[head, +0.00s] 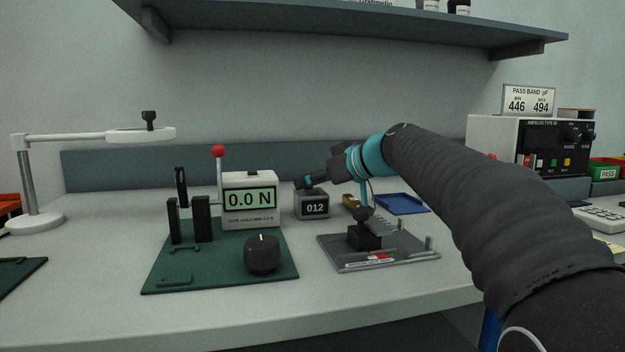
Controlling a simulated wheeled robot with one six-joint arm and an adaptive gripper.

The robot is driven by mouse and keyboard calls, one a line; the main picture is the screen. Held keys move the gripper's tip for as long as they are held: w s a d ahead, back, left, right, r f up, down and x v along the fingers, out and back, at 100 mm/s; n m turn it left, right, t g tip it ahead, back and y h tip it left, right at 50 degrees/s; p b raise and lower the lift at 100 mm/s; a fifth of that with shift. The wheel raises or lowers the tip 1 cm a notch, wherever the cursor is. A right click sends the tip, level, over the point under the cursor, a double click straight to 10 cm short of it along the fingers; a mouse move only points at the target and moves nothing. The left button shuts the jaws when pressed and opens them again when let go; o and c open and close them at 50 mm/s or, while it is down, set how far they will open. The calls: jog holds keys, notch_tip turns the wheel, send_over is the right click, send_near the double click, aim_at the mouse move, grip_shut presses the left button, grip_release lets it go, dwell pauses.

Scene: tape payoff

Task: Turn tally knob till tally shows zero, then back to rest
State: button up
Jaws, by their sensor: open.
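The tally (312,205) is a small grey box on the bench in the middle of the head view. Its dark window reads 012. My gripper (303,183) is at the top of the tally, coming in from the right, with its fingertips at the box's upper left. It is open. The tally knob cannot be made out apart from the dark fingers, which cover that spot. I cannot tell whether the fingers touch the knob or are around it.
Left of the tally stands a force gauge (249,224) reading 0.0 N, on a green base with a black knob (262,254). A grey fixture plate (345,264) lies below my arm. A blue tray (402,211) is behind it. A shelf (330,28) hangs above.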

grip_shut()
jog(key=shift+s+m+h+b, duration=0.1)
jog(key=shift+m+h+b, duration=0.2)
jog(key=shift+a+m+t+h, duration=0.15)
jog(key=shift+m+t+h, duration=0.25)
jog(key=shift+m+t, duration=0.3)
jog(key=shift+s+r+m+t+h+p, duration=0.15)
jog(key=shift+m+t+h+p, duration=0.25)
jog(key=shift+m+t+h, duration=0.4)
jog(key=shift+m+h+p, duration=0.5)
jog(key=shift+h+p, duration=0.2)
jog(key=shift+p, duration=0.3)
jog(key=shift+r+m+t+p, duration=0.1)
jog(key=shift+m+t+p, duration=0.25)
jog(key=shift+p, duration=0.3)
jog(key=shift+f+m+t+h+p, duration=0.25)
jog(key=shift+m+h+p, duration=0.2)
jog(key=shift+h+p, duration=0.4)
